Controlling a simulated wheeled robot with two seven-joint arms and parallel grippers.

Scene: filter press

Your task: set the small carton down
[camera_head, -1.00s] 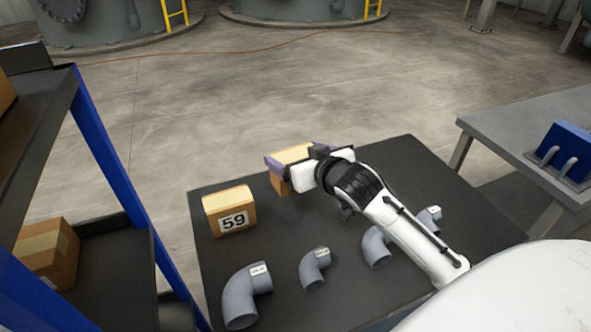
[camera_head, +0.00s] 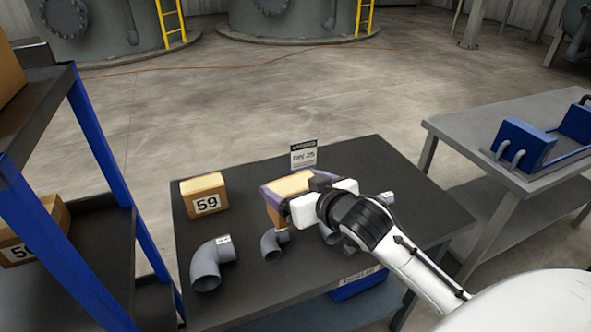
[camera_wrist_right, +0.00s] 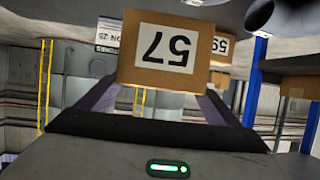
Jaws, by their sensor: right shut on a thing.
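The small carton (camera_head: 290,186) is a tan box between the purple-grey fingers of my right gripper (camera_head: 287,190) in the head view. In the right wrist view the carton (camera_wrist_right: 168,48) shows a label reading 57, upside down, with a finger on each side. My right gripper is shut on it. The carton is over the dark table (camera_head: 330,258), near its middle; I cannot tell whether its underside touches the top. My left gripper is not in view.
A carton marked 59 (camera_head: 204,194) stands left on the table. Grey pipe elbows (camera_head: 210,264) line the front. A DN 25 sign (camera_head: 304,155) stands at the back edge. A blue-posted shelf (camera_head: 95,170) is left; a grey bench (camera_head: 500,150) is right.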

